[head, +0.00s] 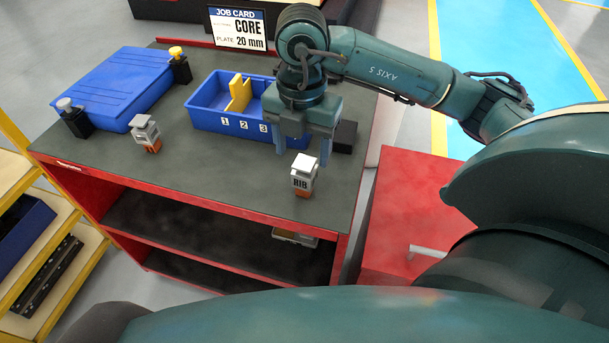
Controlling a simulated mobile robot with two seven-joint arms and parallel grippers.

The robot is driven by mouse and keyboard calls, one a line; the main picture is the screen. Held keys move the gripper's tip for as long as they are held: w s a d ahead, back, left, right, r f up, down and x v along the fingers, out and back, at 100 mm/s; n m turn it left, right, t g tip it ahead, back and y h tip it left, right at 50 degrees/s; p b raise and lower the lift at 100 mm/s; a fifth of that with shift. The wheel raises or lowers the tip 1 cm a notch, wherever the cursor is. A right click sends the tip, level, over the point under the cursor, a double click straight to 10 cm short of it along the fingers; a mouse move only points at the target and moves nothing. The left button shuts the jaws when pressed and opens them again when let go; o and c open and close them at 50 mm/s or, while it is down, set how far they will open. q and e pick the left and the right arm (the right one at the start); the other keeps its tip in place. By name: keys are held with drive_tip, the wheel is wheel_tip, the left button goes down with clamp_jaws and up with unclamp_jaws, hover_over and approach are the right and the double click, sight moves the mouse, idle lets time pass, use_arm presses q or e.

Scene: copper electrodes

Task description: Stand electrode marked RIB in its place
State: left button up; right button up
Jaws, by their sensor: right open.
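The electrode marked RIB (303,182) stands upright near the front right of the dark bench top. It has a pale block with the RIB label and a copper-coloured lower part. My right gripper (300,152) is open, pointing down, with its fingers apart just behind and above the RIB electrode. I cannot tell whether a finger touches it. A blue bin (204,113) with places numbered 1, 2 and 3 and a yellow divider (240,92) stands behind; my right gripper hides its right end. My left gripper is not in view.
Another electrode (146,130) stands at the left. A blue lidded box (122,82) with two black holders (76,121) lies back left. A job card (238,28) reads CORE, PLATE 20 mm. A black block (345,135) sits right of the gripper. The bench's front middle is clear.

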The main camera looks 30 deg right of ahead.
sight(304, 162)
drive_tip(key=f, duration=0.5)
drive_tip(key=shift+s+f, duration=0.1)
drive_tip(key=shift+s, duration=0.3)
drive_tip(key=shift+c, duration=0.2)
clamp_jaws()
